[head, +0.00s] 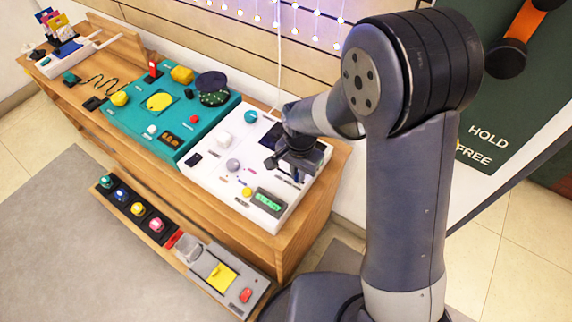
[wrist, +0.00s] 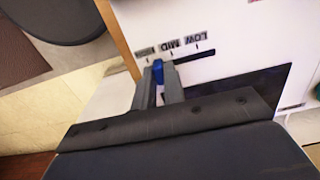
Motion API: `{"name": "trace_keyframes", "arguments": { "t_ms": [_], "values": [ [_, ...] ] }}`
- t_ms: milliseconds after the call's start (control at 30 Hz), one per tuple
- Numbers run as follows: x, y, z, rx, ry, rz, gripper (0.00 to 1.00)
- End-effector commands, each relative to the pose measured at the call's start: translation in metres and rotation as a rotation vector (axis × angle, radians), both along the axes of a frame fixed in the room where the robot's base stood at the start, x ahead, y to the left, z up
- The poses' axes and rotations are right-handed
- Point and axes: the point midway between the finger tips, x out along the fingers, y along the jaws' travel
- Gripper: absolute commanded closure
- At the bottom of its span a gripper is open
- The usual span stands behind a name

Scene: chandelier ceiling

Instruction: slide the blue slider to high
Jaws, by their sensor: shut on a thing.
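The blue slider (wrist: 158,72) sits in a dark slot (wrist: 200,55) on a white panel in the wrist view. It is close to the HIGH label (wrist: 145,52), on the far side of the MID label (wrist: 172,45) from the LOW label (wrist: 198,39). My gripper (wrist: 158,78) is shut on the slider, one finger on each side. The fingers hide part of the slot's end by HIGH. In the head view my gripper (head: 271,162) is down at the right part of the white panel (head: 222,180), and the slider cannot be made out there.
Knobs, buttons and a green display (head: 268,201) share the white panel. A teal panel (head: 185,130) with yellow parts stands to its left on the wooden bench (head: 300,222). A low shelf with coloured items (head: 137,209) runs in front. The panel's edge is close to my gripper.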

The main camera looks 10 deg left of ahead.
Motion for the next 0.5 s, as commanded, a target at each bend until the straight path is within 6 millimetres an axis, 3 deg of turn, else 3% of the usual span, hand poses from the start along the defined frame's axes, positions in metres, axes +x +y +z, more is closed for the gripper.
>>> {"name": "trace_keyframes", "arguments": {
  "t_ms": [133,433,467,500],
  "values": [
    [-0.0061,-0.0142,0.0001,0.000,0.000,-0.001,1.00],
    [-0.0074,-0.0169,-0.0001,-0.004,0.003,0.000,1.00],
    [-0.0076,-0.0171,-0.0002,-0.005,0.004,0.001,0.88],
    [-0.0075,-0.0171,-0.0002,-0.005,0.004,0.000,0.84]
  ]
}}
